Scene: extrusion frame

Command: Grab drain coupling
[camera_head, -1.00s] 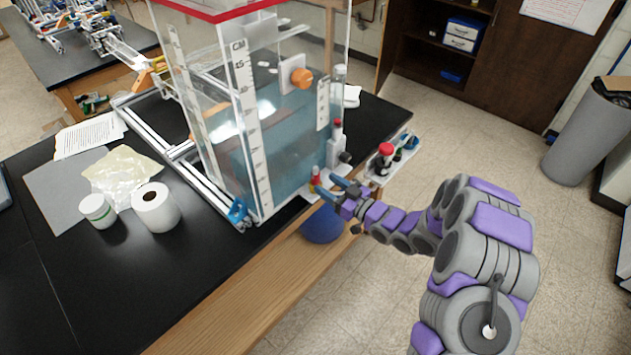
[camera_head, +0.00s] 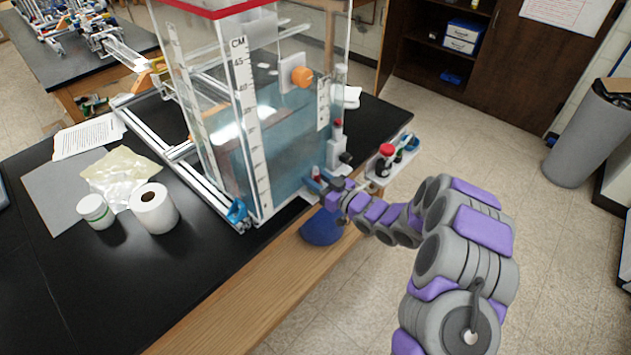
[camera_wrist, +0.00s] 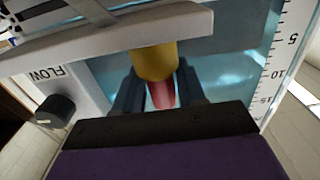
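The drain coupling, a small yellow and red fitting, sits low at the tank's right corner. Its red part (camera_head: 316,172) shows in the head view, mostly hidden by my gripper (camera_head: 318,185). In the wrist view its yellow part (camera_wrist: 155,62) stands above its red part (camera_wrist: 161,95). My gripper's dark fingers (camera_wrist: 160,88) lie on either side of the coupling and look open around it. I see no clear grip, and contact is hard to judge. The clear water tank (camera_head: 275,125) stands on the black bench.
A flow unit with a dark knob (camera_wrist: 55,111) is close beside the fingers, and a pale bar (camera_wrist: 105,42) crosses above. Open floor lies right.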

